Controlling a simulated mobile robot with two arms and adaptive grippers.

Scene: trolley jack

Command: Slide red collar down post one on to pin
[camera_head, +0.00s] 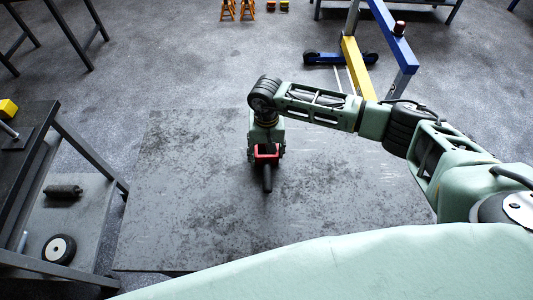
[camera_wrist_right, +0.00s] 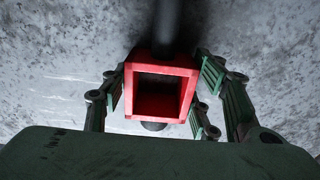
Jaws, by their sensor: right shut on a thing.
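The red collar (camera_head: 266,156) is a square open frame, held in my right gripper (camera_head: 266,148) above the grey floor plate. In the right wrist view the collar (camera_wrist_right: 161,69) sits between the gripper's green fingers (camera_wrist_right: 162,92), one at each side. A dark round bar (camera_wrist_right: 166,27) runs from the collar's far side; it shows as a short dark rod (camera_head: 267,179) in the head view. I cannot tell whether this bar is part of the collar. No pin and no clearly identifiable post one show. My left gripper is out of view.
A large dark floor plate (camera_head: 190,200) lies clear around the gripper. A dark bench (camera_head: 25,125) with a lower shelf holding a wheel (camera_head: 58,248) and a black cylinder (camera_head: 63,191) stands at left. A blue and yellow frame (camera_head: 357,65) stands at upper right, behind my right arm.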

